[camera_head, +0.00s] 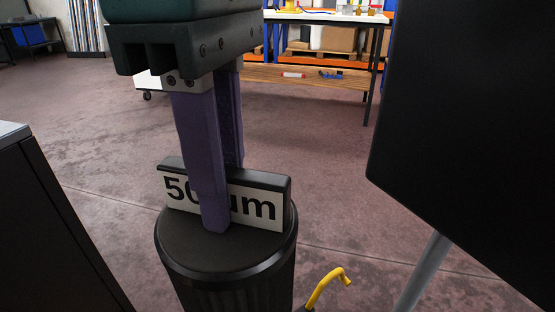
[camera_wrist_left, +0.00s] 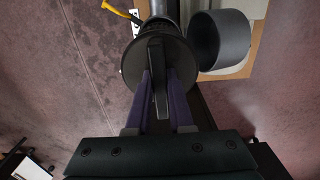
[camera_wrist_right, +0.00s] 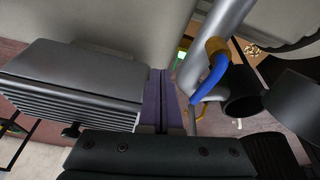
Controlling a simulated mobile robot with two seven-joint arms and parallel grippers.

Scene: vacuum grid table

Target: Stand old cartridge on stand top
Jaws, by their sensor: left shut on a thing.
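The old cartridge (camera_head: 225,255) is a black ribbed cylinder with a raised bar handle on its lid. The handle (camera_head: 262,205) carries a white "50 µm" label. My left gripper (camera_head: 220,200) is shut on this handle from above, its purple fingers on either side of it. The cartridge looks upright; its bottom is cut off, so I cannot tell whether it rests on anything. The left wrist view shows the round lid (camera_wrist_left: 135,72) and the bar between the fingers. My right gripper (camera_wrist_right: 164,100) is shut and empty in the right wrist view. I cannot make out the stand top for sure.
An open grey cup (camera_wrist_left: 220,40) is close beside the cartridge. A yellow hooked rod (camera_head: 328,285) is at its right. A dark panel (camera_head: 470,130) fills the right, a dark cabinet (camera_head: 45,220) the left. A pipe with a blue handle (camera_wrist_right: 208,80) is near my right gripper.

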